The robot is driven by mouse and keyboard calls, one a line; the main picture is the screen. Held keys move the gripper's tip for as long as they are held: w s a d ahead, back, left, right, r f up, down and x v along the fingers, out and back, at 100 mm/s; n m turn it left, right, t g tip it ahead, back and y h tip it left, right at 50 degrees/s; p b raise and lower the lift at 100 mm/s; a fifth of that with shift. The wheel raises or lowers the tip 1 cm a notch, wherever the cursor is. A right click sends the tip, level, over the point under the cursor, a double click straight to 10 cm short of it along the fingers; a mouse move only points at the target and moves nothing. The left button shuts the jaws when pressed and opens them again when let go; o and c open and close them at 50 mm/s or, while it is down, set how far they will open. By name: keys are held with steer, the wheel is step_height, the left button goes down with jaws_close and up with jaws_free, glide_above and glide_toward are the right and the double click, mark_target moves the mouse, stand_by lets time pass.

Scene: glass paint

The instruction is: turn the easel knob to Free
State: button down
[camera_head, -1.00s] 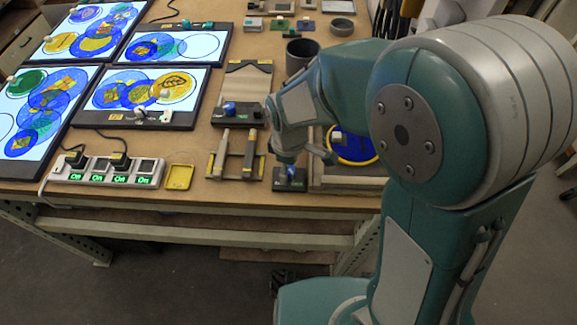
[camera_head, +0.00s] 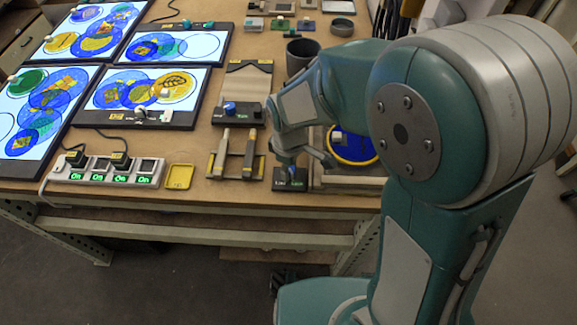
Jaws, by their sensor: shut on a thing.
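The easel knob (camera_head: 292,171) is a small blue knob on a black box (camera_head: 291,185) at the table's front edge. The box has two small labels on its front, too small to read surely; the right one is green. My gripper (camera_head: 291,164) points down over the box and is shut on the knob. My fingers hide most of the knob, so its exact pointing direction cannot be told. The easel frame (camera_head: 350,183) stands just right of the box and holds a round blue panel with a yellow rim (camera_head: 353,160).
A tool rack with two sticks (camera_head: 236,166) lies left of the box. Behind it is another black box with a blue knob (camera_head: 230,112). A power strip (camera_head: 107,172), a yellow tray (camera_head: 179,177) and lit panels (camera_head: 150,95) fill the left. A dark cup (camera_head: 301,54) stands behind.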

steer(key=m, duration=1)
steer(key=shift+f+m, duration=0.1)
steer(key=shift+m, duration=0.3)
stand_by(0.4)
steer(key=shift+c, duration=1.7)
jaws_free()
step_height(320, 180, up, 12)
steer(key=shift+w+a, duration=0.1)
